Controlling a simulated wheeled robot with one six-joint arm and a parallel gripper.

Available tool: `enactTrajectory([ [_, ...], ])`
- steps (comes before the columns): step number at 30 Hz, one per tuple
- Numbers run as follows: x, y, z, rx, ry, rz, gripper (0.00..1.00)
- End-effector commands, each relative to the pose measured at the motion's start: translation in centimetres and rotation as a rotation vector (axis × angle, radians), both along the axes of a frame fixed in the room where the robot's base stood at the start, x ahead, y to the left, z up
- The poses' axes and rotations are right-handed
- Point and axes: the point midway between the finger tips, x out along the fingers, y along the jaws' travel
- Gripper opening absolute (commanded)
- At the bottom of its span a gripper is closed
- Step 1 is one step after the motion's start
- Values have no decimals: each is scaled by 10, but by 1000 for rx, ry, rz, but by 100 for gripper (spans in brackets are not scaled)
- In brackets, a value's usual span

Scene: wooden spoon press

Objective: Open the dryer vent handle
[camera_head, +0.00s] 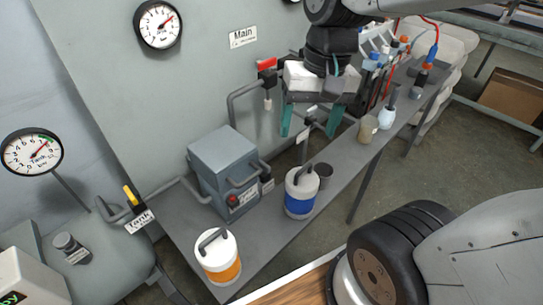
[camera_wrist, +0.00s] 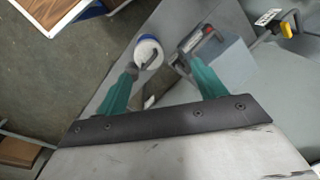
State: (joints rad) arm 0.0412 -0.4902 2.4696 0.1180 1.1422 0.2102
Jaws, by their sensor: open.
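The grey box-shaped unit (camera_head: 222,165), likely the dryer, stands on the narrow grey bench with pipes and a dark-framed label on its front. It also shows in the wrist view (camera_wrist: 226,68). A small valve handle with a white tag (camera_head: 304,148) stands behind the blue-and-white canister; I cannot read the tag or tell whether this is the dryer vent handle. My gripper (camera_head: 309,121) is open and empty, its teal fingers pointing down above the bench, right of the grey unit. In the wrist view its fingertips (camera_wrist: 156,63) are apart, with the canister top and bench beyond.
A blue-and-white canister (camera_head: 301,193) and an orange-and-white one (camera_head: 217,256) stand on the bench (camera_head: 262,238). A red valve handle (camera_head: 267,64) is under the Main sign; a yellow one (camera_head: 131,195) is by the Tank tag. Bottles stand at right.

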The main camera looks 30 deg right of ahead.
Motion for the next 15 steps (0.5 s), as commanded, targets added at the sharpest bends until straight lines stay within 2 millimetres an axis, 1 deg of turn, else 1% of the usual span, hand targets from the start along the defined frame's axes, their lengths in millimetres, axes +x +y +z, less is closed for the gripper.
enactTrajectory([
  [1,18,1,-10,27,39,-75,70],
  [3,41,2,-23,64,81,-187,70],
  [5,60,2,-36,90,118,-283,70],
  [6,73,2,-46,108,144,-349,70],
  [8,92,1,-62,132,180,-449,70],
  [9,103,1,-73,145,208,-512,70],
  [12,127,-2,-101,170,265,-660,70],
  [15,145,-5,-125,187,312,-780,70],
])
